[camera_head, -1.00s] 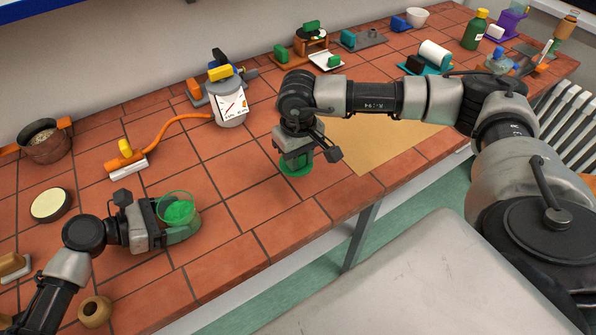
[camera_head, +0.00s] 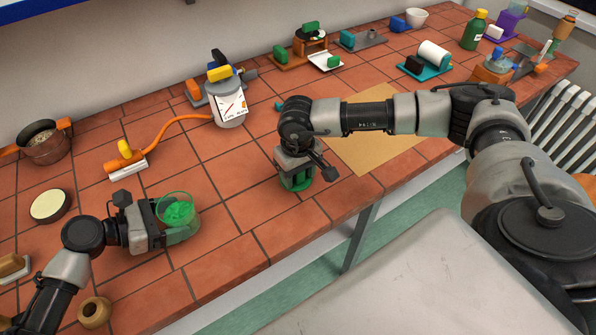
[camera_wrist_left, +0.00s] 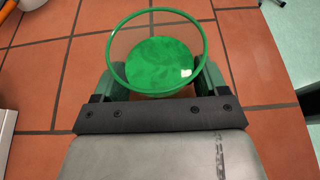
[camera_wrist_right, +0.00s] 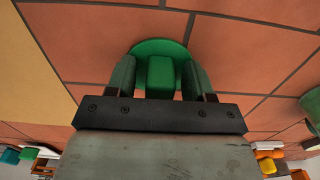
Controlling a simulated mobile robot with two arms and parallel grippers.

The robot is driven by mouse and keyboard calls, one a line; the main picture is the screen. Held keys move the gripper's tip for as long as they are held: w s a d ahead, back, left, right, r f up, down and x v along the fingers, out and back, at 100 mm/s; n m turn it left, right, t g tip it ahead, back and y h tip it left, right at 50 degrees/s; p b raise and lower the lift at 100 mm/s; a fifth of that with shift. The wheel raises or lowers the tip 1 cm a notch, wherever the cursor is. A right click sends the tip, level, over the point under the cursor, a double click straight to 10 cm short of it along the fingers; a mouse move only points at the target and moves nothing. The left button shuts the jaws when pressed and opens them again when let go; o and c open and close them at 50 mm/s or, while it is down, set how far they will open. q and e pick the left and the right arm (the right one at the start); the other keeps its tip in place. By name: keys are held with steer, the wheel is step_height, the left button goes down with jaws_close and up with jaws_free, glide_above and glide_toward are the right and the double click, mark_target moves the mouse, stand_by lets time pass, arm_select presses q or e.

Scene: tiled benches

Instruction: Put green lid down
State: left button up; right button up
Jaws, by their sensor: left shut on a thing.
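The green lid (camera_wrist_right: 160,48) is a round disc with a block-shaped knob (camera_wrist_right: 160,77). In the head view the lid (camera_head: 296,186) appears to rest on the tiles near the bench's front edge, largely hidden under my right gripper (camera_head: 297,177). In the right wrist view the fingers of my right gripper (camera_wrist_right: 160,80) stand either side of the knob with a gap at each side, so it looks open. My left gripper (camera_head: 178,216) is shut on a clear cup (camera_wrist_left: 157,35) with green contents (camera_wrist_left: 158,65).
A tan mat (camera_head: 375,140) lies right of the lid. A white canister (camera_head: 230,108) with an orange hose (camera_head: 180,128) stands behind. A round cream-topped tin (camera_head: 50,205) and a small brown pot (camera_head: 95,311) are at left. Bare tiles lie between the grippers.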

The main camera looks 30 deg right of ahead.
step_height(320, 180, up, 12)
steer(key=shift+r, duration=0.2)
stand_by(0.4)
arm_select(q)
steer(key=o, duration=1)
steer(key=shift+o, duration=0.2)
